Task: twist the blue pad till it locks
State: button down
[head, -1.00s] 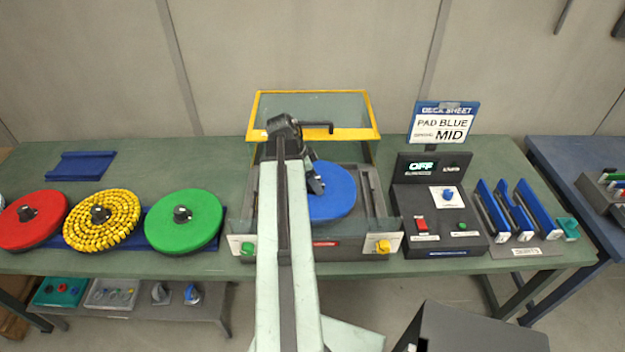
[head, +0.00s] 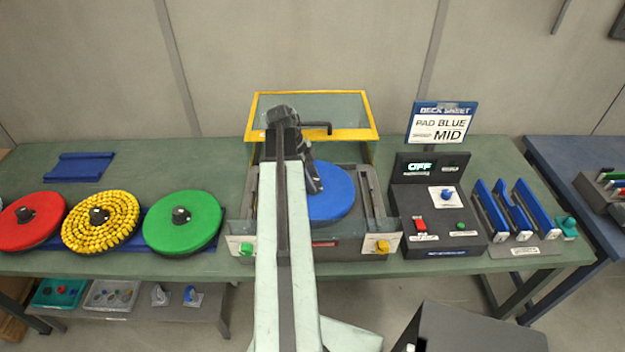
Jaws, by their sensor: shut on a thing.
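The blue pad (head: 334,199) is a flat round disc lying in the machine bay (head: 369,246) at the middle of the bench. My arm reaches over its left part and hides that side. My gripper (head: 315,187) points down at the pad's middle, dark and partly hidden by my own arm. It is shut on the pad's hub, though the hub itself and the fingertips are hard to see. Whether the pad is locked cannot be seen.
A yellow-framed clear guard (head: 311,93) stands raised behind the pad. Red (head: 18,236), yellow (head: 86,232) and green (head: 195,207) pads lie to the left. A control box (head: 413,201) reading OFF and a sign (head: 440,124) reading PAD BLUE, MID stand right. Blue slotted holders (head: 528,205) are further right.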

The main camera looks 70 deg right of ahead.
jog(key=m+y, duration=0.1)
jog(key=m, duration=0.3)
jog(key=shift+d+y, duration=0.2)
jog(key=shift+y, duration=0.2)
jog(key=c, duration=1.3)
grip_release()
jog(key=shift+a+m+y, duration=0.15)
jog(key=shift+m+y, duration=0.15)
jog(key=shift+m, duration=0.7)
jog(key=o, duration=0.5)
jog(key=shift+f, duration=0.1)
jog(key=shift+a, duration=0.1)
jog(key=p+v, duration=0.7)
jog(key=v, duration=0.1)
jog(key=shift+s, duration=0.2)
jog(key=shift+w+a, duration=0.1)
